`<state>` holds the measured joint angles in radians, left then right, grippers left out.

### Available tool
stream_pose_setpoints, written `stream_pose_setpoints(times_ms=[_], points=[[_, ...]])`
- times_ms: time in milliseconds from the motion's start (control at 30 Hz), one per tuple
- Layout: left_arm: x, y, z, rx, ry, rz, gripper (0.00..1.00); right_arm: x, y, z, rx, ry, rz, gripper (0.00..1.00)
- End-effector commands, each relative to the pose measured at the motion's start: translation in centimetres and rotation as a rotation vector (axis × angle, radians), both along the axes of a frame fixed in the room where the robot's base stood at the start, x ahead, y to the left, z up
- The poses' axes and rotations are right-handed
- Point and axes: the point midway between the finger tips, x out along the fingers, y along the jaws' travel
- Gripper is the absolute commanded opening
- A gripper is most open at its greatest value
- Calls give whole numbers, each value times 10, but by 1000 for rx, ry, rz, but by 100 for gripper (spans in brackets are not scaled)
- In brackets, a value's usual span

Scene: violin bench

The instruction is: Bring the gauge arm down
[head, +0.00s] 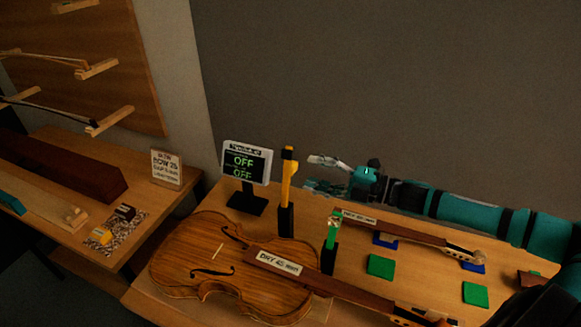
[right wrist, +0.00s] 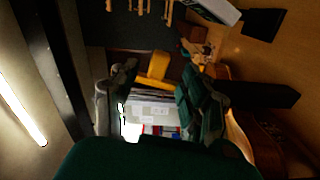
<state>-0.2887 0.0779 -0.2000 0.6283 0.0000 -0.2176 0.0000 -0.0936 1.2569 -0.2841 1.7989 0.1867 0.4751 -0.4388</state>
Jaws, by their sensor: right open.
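A yellow arm with a black top (head: 287,172) stands upright in a black post (head: 285,220) behind the violin. A shorter green-topped upright (head: 332,232) stands in another black post (head: 328,259) to its right; I cannot tell which one is the gauge arm. My right gripper (head: 312,173) is open, just right of the yellow arm's upper part in the head view. In the right wrist view, the yellow arm (right wrist: 156,68) shows between or just beyond the open fingertips (right wrist: 155,82); contact cannot be made out. My left gripper is not in view.
A display (head: 245,161) reading OFF twice stands left of the yellow arm. The violin (head: 205,268) lies in front, its labelled neck reaching right. A second labelled neck (head: 400,228) lies behind it, near green pads (head: 380,266). A side bench (head: 75,165) holds blocks and a sign.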

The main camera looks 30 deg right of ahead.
Motion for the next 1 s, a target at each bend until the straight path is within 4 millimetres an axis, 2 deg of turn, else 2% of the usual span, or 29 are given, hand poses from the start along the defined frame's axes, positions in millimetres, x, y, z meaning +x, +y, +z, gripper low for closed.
stream_pose_setpoints(times_ms=[200, 500, 933, 1000], points=[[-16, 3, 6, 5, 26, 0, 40, 21, 17, 4, 3, -5, -1, 46], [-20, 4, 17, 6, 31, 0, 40, 44, 38, 3, 2, -2, -1, 46], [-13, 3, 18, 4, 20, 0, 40, 49, 43, 0, 0, 1, 1, 46], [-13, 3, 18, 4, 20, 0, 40, 49, 43, 0, 0, 0, 1, 37]])
